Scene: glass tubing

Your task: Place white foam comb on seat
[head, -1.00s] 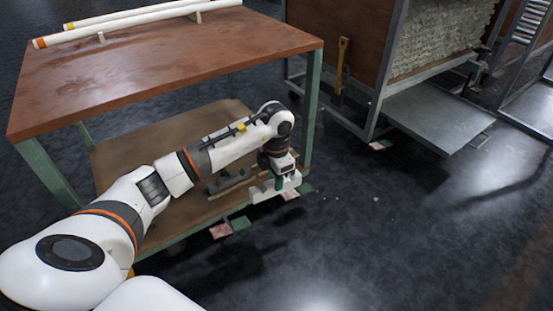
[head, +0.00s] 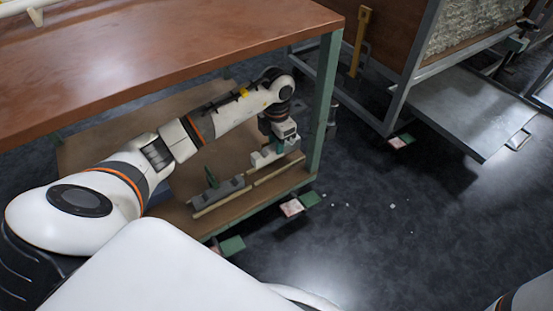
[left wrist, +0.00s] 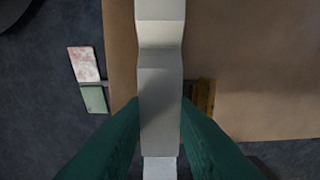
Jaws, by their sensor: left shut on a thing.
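The white foam comb (head: 261,159) is a pale notched bar. My left gripper (head: 281,146) is shut on it, low over the near right part of the bench's lower shelf. In the left wrist view the comb (left wrist: 160,72) runs up the picture between the two green fingers (left wrist: 160,112). A wooden strip (head: 278,169) lies just beside and below the comb. I cannot tell whether the comb touches it or the shelf. No part is clearly marked as the seat. My right gripper is out of view.
A grey block with a green upright piece (head: 219,187) sits left along the same shelf edge. The bench's green leg (head: 325,105) stands close right of my gripper, and the brown top (head: 160,55) is above. Floor to the right is mostly clear, up to a wheeled rack (head: 390,105).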

